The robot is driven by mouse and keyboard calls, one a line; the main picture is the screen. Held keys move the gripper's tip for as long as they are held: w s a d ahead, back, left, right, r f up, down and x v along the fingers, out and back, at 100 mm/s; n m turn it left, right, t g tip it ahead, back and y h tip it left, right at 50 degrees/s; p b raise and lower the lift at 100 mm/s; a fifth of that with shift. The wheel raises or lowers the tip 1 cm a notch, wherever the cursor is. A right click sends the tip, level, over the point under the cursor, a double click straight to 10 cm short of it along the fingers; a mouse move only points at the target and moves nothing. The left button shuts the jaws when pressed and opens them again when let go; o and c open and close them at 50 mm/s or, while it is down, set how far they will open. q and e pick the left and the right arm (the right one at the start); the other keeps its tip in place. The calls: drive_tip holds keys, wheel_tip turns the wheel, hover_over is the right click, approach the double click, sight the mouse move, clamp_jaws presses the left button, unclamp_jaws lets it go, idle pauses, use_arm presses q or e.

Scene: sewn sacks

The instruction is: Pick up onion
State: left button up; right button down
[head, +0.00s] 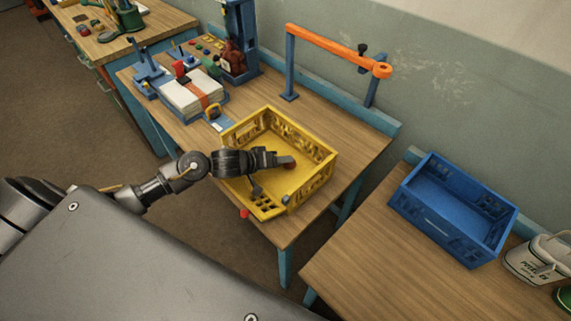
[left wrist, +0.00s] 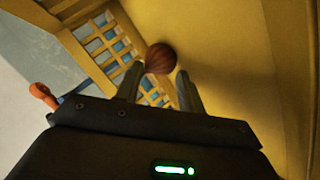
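The onion (left wrist: 160,58) is a round red-brown ball inside the yellow crate (head: 262,205). In the head view only a small part of the onion (head: 291,166) shows beside my left gripper (head: 280,160), which reaches into the crate from the left. In the left wrist view the two fingers of my left gripper (left wrist: 159,70) stand apart, with the onion at the gap between their tips. The onion looks close to the left fingertip; I cannot tell whether they touch. My right gripper is not in view.
The crate's walls surround my left gripper. An orange bar on blue posts (head: 335,50) stands behind it. Papers (head: 190,93) and blue fixtures lie to the left. A blue crate (head: 456,208) and a white bucket (head: 538,262) stand on the right table, whose front is clear.

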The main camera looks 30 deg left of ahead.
use_arm(q)
drive_tip(key=shift+s+d+f, duration=0.15)
drive_tip(key=shift+s+f, duration=0.25)
drive_tip(key=shift+f, duration=0.3)
drive_tip(key=c, duration=0.7)
drive_tip(key=shift+o, duration=0.2)
drive_tip(key=shift+r, duration=0.1)
drive_tip(key=shift+w+r, duration=0.15)
drive_tip(key=shift+r, duration=0.1)
wheel_tip(320, 180, up, 3)
drive_tip(key=shift+w+f+b, duration=0.15)
drive_tip(key=shift+b, duration=0.25)
drive_tip(key=d+r+v, duration=0.1)
drive_tip(key=d+v, duration=0.1)
drive_tip(key=v, duration=1.5)
drive_tip(key=shift+r+b, duration=0.2)
drive_tip(key=shift+b, duration=0.2)
